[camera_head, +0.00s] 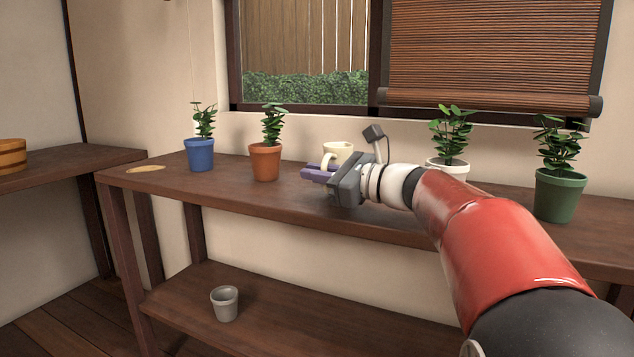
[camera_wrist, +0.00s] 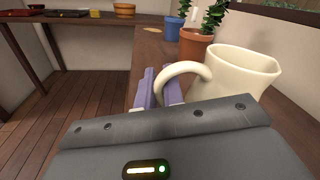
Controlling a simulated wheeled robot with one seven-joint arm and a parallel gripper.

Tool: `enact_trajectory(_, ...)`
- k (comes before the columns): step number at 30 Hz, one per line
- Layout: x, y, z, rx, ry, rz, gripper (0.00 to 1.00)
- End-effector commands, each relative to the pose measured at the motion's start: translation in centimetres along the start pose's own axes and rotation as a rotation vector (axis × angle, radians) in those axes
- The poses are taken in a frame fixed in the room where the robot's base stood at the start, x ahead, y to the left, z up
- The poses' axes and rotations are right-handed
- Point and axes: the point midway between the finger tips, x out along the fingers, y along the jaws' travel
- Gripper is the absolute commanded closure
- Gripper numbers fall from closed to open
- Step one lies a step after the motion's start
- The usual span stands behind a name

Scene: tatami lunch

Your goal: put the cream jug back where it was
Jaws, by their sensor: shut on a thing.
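The cream jug (camera_head: 338,151) is pale, with a handle on its left, and appears upright above the dark wooden bench (camera_head: 385,224). My gripper (camera_head: 318,174) has purple fingers and is shut on the jug's handle. In the wrist view the handle of the jug (camera_wrist: 238,75) loops down to my gripper's fingers (camera_wrist: 158,88). The jug's body is to the right of the fingers there. My gripper hides the jug's base, so I cannot tell whether it touches the bench top.
A blue pot (camera_head: 201,155) and an orange pot (camera_head: 265,162) stand left of the jug; a white pot (camera_head: 446,168) and a green pot (camera_head: 559,195) stand right. A flat tan disc (camera_head: 145,169) lies at the bench's left end. A grey cup (camera_head: 225,304) stands on the lower shelf.

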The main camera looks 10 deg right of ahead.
Motion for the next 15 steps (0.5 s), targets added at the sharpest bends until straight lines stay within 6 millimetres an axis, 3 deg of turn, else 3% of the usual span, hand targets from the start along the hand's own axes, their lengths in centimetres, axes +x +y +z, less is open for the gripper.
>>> enact_trajectory(13,-0.01,0.38,-1.02,-0.002,-0.002,-0.001,1.0)
enact_trajectory(14,0.0,0.35,-0.99,-0.001,-0.001,0.0,0.87)
enact_trajectory(15,0.0,0.34,-0.96,-0.001,-0.001,0.0,0.82)
